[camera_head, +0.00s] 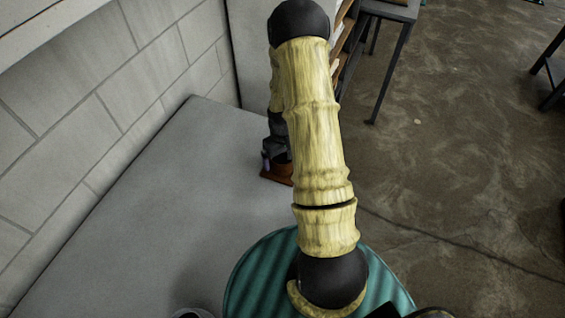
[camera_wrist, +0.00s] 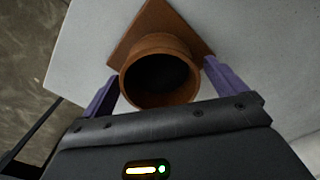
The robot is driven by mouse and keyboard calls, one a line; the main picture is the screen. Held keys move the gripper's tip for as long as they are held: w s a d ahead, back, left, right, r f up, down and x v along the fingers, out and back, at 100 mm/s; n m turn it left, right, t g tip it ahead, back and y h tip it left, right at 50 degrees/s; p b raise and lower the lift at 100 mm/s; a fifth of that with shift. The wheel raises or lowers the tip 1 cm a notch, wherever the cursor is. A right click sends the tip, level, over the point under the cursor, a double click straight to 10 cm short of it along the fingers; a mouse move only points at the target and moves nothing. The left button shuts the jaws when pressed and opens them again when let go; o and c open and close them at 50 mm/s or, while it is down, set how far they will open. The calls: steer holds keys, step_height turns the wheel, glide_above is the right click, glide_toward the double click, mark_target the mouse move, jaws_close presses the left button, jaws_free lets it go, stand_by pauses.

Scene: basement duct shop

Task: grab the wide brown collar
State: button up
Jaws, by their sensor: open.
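The wide brown collar (camera_wrist: 163,48) is a round, open-mouthed tube on a square brown flange, standing on a grey tabletop. In the wrist view its dark opening faces the camera. My gripper (camera_wrist: 160,85) is open, with one purple finger on the left and one on the right of the collar. I cannot tell whether either finger touches it. In the head view only a brown corner of the collar's flange (camera_head: 279,174) shows beside my arm. My gripper (camera_head: 266,160) is mostly hidden behind the arm there.
The grey tabletop (camera_head: 150,200) is bare to the left, against a block wall (camera_head: 120,70). A dark metal-legged table (camera_head: 388,50) and shelving stand at the back. Concrete floor (camera_head: 460,130) is open to the right. A round dark object (camera_head: 190,313) shows at the bottom edge.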

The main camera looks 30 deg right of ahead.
mark_target(282, 161)
stand_by(0.4)
steer(key=c, duration=1.1)
steer(key=shift+c, duration=0.2)
steer(key=shift+r, duration=0.1)
step_height(282, 161, up, 10)
steer(key=b, duration=0.2)
steer(key=shift+b, duration=0.35)
